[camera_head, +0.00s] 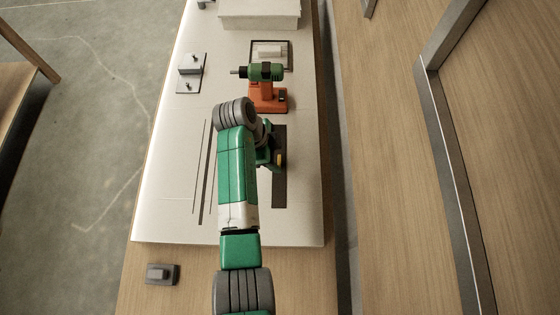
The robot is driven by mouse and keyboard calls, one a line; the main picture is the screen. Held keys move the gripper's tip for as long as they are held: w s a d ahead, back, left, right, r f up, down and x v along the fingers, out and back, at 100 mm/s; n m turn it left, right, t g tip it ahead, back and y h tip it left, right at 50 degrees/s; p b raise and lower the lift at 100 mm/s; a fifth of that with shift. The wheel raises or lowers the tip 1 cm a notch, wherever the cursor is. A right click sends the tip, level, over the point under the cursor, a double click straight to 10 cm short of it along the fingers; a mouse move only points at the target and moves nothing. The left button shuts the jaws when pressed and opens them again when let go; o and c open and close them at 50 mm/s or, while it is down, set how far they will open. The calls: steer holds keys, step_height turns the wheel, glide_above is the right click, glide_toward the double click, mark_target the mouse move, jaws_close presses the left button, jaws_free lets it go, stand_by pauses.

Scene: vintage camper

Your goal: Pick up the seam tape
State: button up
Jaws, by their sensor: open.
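I cannot make out the seam tape for certain in the head view. A small yellow-orange piece (281,158) shows beside my gripper over a dark strip (279,192) on the white panel. I cannot tell whether it is the tape or part of my gripper. My gripper (269,166) is open, on the right side of my green arm and above or near the dark strip. My arm hides much of it, and its fingertips are hard to see. No held object is visible.
An orange and green drill (266,93) stands beyond my gripper. A dark-framed tray (287,47) and a white box (259,12) lie farther back. A grey block on a plate (190,70) is at left. Thin dark strips (203,180) lie left of my arm. A dark block (162,273) sits on wood nearer.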

steer(key=shift+x, duration=0.75)
steer(key=c, duration=1.1)
steer(key=shift+o, duration=0.2)
steer(key=shift+r, duration=0.6)
step_height(320, 180, up, 2)
steer(key=shift+r, duration=0.2)
steer(key=s, duration=0.5)
steer(key=s+r+p, duration=0.1)
steer(key=s, duration=1)
steer(key=shift+r, duration=0.25)
